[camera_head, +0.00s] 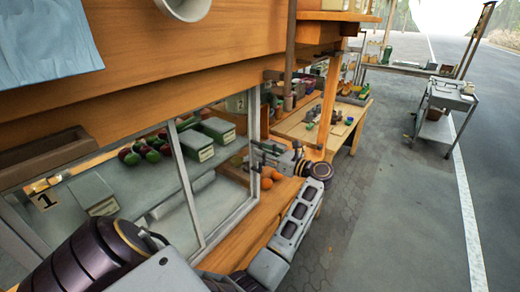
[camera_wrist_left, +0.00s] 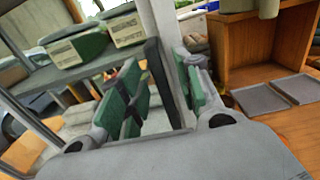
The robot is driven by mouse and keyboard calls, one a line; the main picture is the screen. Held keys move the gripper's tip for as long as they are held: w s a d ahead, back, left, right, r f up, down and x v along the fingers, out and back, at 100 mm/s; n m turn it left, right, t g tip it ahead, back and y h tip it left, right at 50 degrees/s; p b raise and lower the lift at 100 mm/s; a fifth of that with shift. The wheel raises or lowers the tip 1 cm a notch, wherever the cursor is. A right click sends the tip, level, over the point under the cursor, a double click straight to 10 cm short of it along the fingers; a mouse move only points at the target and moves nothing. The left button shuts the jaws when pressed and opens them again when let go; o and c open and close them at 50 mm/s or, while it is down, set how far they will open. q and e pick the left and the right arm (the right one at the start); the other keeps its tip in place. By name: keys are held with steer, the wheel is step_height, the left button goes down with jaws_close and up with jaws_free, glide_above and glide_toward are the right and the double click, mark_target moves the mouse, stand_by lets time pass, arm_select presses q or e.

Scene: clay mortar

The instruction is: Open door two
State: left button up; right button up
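A glass panel door in a grey metal frame (camera_head: 188,190) closes part of the stall's front in the head view. The right-hand frame post (camera_head: 253,125) stands beside my left gripper (camera_head: 268,155). In the left wrist view, the green-padded fingers of my left gripper (camera_wrist_left: 168,95) are apart, with a pale upright post (camera_wrist_left: 160,25) and a dark upright strip between or just behind them. I cannot tell whether they touch. My right gripper is not in view.
Green-lidded boxes (camera_head: 195,145) and dark round produce (camera_head: 145,150) lie behind the glass. Oranges (camera_head: 270,176) sit near my left gripper. A wooden table (camera_head: 330,125) with goods stands beyond. A metal cart (camera_head: 440,110) stands at the right, and the pavement between is clear.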

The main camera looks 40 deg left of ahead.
arm_select(q)
steer(key=shift+a, duration=0.25)
jaws_close()
stand_by(0.3)
